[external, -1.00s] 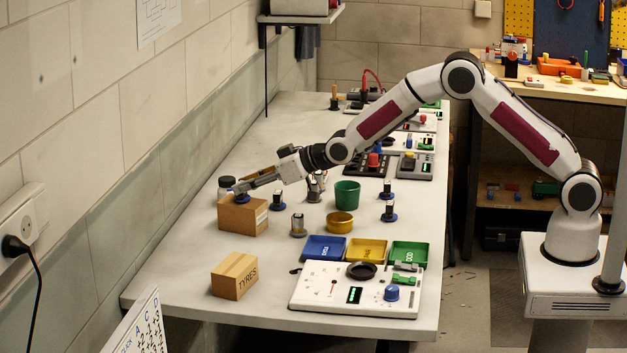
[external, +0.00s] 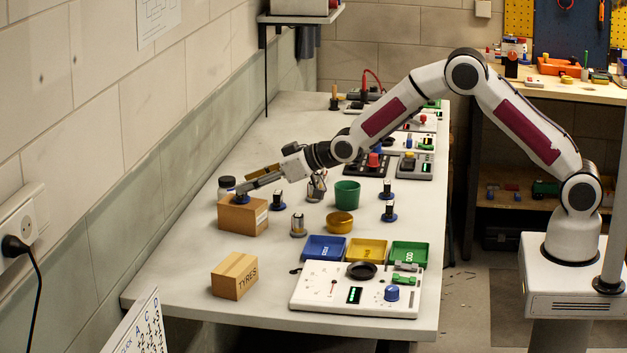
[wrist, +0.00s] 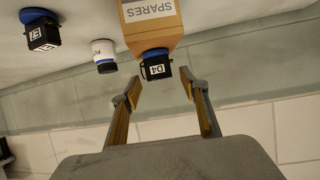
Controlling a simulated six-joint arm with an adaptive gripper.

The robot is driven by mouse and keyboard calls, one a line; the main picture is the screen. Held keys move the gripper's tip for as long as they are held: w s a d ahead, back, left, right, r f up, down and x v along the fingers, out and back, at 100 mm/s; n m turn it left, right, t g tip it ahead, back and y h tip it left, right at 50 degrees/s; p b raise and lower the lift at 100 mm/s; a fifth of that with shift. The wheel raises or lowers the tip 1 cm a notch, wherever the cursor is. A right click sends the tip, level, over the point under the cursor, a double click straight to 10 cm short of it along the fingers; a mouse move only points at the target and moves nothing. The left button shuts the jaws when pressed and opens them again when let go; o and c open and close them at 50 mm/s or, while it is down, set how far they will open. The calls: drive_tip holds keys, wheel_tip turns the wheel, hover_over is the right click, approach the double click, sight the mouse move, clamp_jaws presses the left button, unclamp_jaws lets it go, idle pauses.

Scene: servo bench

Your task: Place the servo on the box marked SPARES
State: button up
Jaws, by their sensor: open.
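The servo (wrist: 155,70), a black block with a white D4 label and a blue base, is on the wooden box marked SPARES (wrist: 153,18) in the wrist view. In the external view, its blue base (external: 242,199) is on top of that box (external: 236,217), at the left of the bench. My gripper (wrist: 161,87) is open, its two yellow-padded fingers spread with a gap on either side of the servo. In the external view, my gripper (external: 243,184) is low over the box top and partly hides the servo.
Other black parts on blue bases stand nearby (external: 278,201) (external: 388,190). A wooden TYRES box (external: 234,276) stands in front. Blue (external: 324,248), yellow and green trays, a green cup (external: 347,195) and a white control panel (external: 325,290) are to the right. The wall is close on the left.

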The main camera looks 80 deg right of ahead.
drive_tip(key=d+v, duration=0.1)
drive_tip(key=v, duration=0.9)
drive_tip(key=shift+s+a+r, duration=0.2)
drive_tip(key=shift+s+a, duration=0.15)
drive_tip(key=shift+a, duration=0.15)
idle(0.5)
drive_tip(key=s+a+r+g, duration=0.1)
drive_tip(key=s+r, duration=0.2)
drive_tip(key=s, duration=0.5)
drive_tip(key=s+a+r+g+y, duration=0.1)
drive_tip(key=s+r, duration=0.3)
drive_tip(key=s, duration=0.4)
drive_tip(key=s+a+r+g, duration=0.2)
drive_tip(key=s+r, duration=0.1)
drive_tip(key=s, duration=0.5)
drive_tip(key=s+f+n+g, duration=0.1)
drive_tip(key=s+f+g, duration=0.1)
drive_tip(key=s, duration=2.3)
drive_tip(key=shift+s+a+f+g, duration=0.2)
drive_tip(key=shift+a+f+g, duration=0.05)
drive_tip(key=shift+a+g, duration=0.3)
